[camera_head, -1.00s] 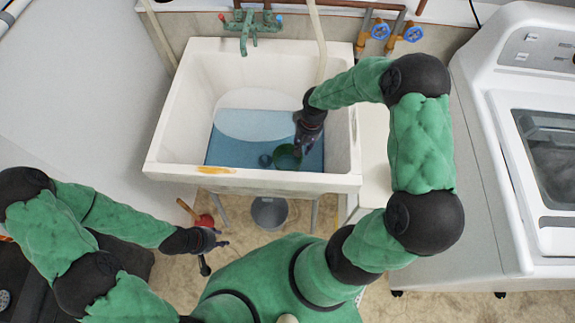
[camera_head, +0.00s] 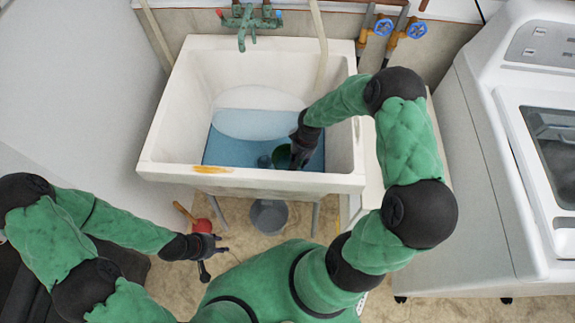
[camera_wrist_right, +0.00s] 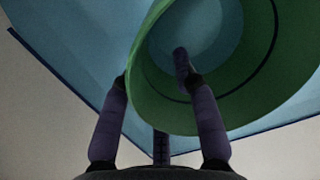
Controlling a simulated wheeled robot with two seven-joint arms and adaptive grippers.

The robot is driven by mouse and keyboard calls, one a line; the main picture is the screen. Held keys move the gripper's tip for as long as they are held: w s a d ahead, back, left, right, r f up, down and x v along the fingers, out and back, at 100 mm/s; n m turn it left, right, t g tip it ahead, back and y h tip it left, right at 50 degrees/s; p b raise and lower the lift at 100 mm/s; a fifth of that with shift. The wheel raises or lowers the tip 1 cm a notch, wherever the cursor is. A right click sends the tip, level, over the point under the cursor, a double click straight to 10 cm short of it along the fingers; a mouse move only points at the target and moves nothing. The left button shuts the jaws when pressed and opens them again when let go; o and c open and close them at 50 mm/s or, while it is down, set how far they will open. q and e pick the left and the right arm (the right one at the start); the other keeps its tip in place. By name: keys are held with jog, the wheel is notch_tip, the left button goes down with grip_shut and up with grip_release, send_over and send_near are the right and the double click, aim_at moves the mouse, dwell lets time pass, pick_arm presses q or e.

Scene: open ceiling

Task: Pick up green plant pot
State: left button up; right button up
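The green plant pot (camera_head: 281,155) is in the sink (camera_head: 352,180), on the blue area, partly hidden by my right gripper (camera_head: 298,160). In the right wrist view the pot (camera_wrist_right: 262,88) shows its open mouth and green wall. There my right gripper (camera_wrist_right: 151,72) is open, with one finger outside the rim at the left and one reaching over or into the mouth. A further finger at the centre is partly hidden by the pot. I cannot tell whether any finger touches it. My left gripper (camera_head: 214,260) is open and empty, outside the sink, above the floor.
A small dark round item (camera_head: 264,161) is beside the pot. A faucet (camera_head: 247,22) is at the sink's back. A grey bucket (camera_head: 269,216) and a red plunger (camera_head: 201,225) are below. A washing machine (camera_head: 520,60) stands at the right.

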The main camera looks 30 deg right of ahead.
grip_shut()
jog(key=shift+r, duration=0.1)
